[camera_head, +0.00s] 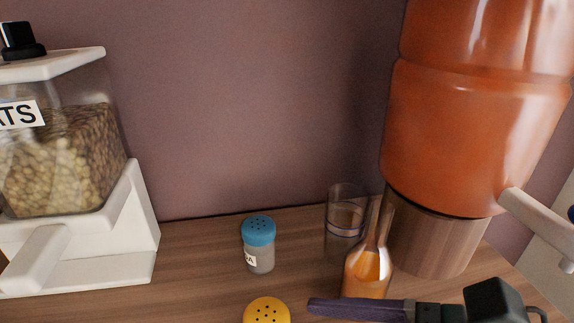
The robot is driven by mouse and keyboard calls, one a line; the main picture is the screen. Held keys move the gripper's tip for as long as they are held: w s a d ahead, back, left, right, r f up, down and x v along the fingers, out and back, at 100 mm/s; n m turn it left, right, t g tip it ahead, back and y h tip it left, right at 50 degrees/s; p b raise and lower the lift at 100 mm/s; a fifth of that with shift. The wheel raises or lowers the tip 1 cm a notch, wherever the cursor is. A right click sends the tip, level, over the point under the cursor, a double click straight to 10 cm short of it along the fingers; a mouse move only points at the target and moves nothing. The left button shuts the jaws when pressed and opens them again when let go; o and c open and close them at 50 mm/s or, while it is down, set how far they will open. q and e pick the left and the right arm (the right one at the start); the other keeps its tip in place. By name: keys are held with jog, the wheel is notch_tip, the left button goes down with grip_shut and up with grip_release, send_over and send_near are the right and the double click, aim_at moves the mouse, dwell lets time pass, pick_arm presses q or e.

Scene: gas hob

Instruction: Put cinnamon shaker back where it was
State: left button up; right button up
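A shaker with a blue cap (258,231) stands upright on the wooden counter, left of the glass. Its label is turned partly away and I cannot read it fully. A second shaker with a yellow cap (267,311) shows at the bottom edge; its body is out of frame. I cannot tell from the labels which one is the cinnamon shaker. My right gripper (325,305) comes in from the lower right, with a dark purple finger pointing left, just right of the yellow cap. Only one finger shows clearly, so its opening is hidden. My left gripper is out of view.
A clear glass (344,215) and an orange-filled bottle (367,273) stand right of the blue-capped shaker. A large orange container (475,130) on a wooden base (435,245) is behind. A white oats dispenser (145,215) is at left. Counter is clear left of the shakers.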

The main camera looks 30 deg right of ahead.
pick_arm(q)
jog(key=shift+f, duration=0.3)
pick_arm(e)
jog(key=v, duration=0.5)
jog(key=shift+f, duration=0.1)
pick_arm(q)
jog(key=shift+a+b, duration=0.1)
jog(key=shift+b, duration=0.2)
pick_arm(e)
jog(key=shift+s+d+r, duration=0.4)
jog(key=shift+s, duration=0.1)
